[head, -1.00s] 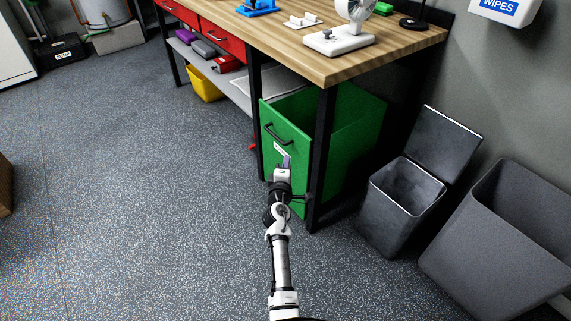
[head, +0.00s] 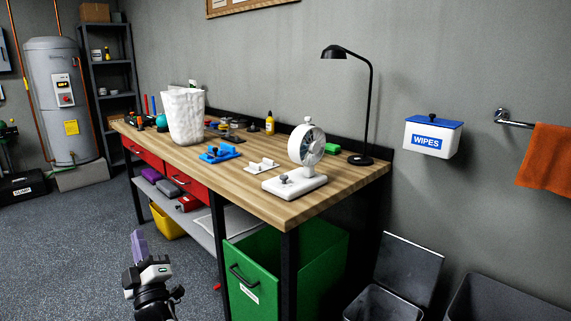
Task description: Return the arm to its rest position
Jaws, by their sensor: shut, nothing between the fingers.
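My gripper (head: 138,240) is at the lower left of the head view, with its purple fingers pointing up. It looks shut and empty. It is left of the green drawer (head: 240,278), in front of the workbench (head: 245,190) and apart from both. The rest of my arm is mostly below the frame.
The green drawer stands open under the bench, and red drawers (head: 185,180) sit left of it. A white fan (head: 308,150) and a black lamp (head: 370,95) stand on the bench. An open grey bin (head: 385,303) is at lower right. Floor (head: 70,250) at left is clear.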

